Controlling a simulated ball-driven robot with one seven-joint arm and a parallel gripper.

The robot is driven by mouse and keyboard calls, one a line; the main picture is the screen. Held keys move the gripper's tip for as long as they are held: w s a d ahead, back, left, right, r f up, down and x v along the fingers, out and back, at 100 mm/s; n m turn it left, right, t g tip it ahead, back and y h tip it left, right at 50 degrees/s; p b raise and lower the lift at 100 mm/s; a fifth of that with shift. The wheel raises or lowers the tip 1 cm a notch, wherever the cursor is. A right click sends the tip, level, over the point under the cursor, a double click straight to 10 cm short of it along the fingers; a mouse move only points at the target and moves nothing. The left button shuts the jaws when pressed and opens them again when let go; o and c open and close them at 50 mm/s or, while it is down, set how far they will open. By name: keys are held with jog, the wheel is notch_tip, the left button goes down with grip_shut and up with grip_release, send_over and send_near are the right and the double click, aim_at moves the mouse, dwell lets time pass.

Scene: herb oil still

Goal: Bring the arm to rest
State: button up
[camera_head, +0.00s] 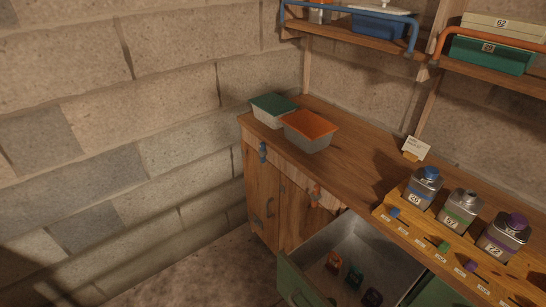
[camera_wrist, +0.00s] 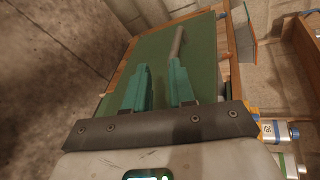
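My gripper (camera_wrist: 159,85) shows in the wrist view. Its two teal fingers stand apart, with nothing visible between them. Past the fingers is a flat green panel (camera_wrist: 150,48) with wood along its edges. A brownish bar (camera_wrist: 177,42) stands just beyond the right finger; I cannot tell whether they touch. My gripper is not visible in the head view.
A metal drawer (camera_head: 375,250) with a green front (camera_head: 302,281) stands open, holding several small dark and reddish items. On the wooden counter (camera_head: 350,165) are a green-topped bin (camera_head: 273,106), an orange-topped bin (camera_head: 309,128) and bottles in a rack (camera_head: 390,221). Shelves hang above.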

jog(key=s+d+n+g+h, duration=0.3)
jog(key=s+d+n+g, duration=0.2)
jog(key=d+n, duration=0.3)
jog(key=s+d+n+g+h, duration=0.3)
jog(key=s+d+n+g, duration=0.3)
jog(key=d+n, duration=0.1)
jog(key=shift+d+n+g, duration=0.3)
jog(key=shift+d+n, duration=0.1)
jog(key=shift+d, duration=0.25)
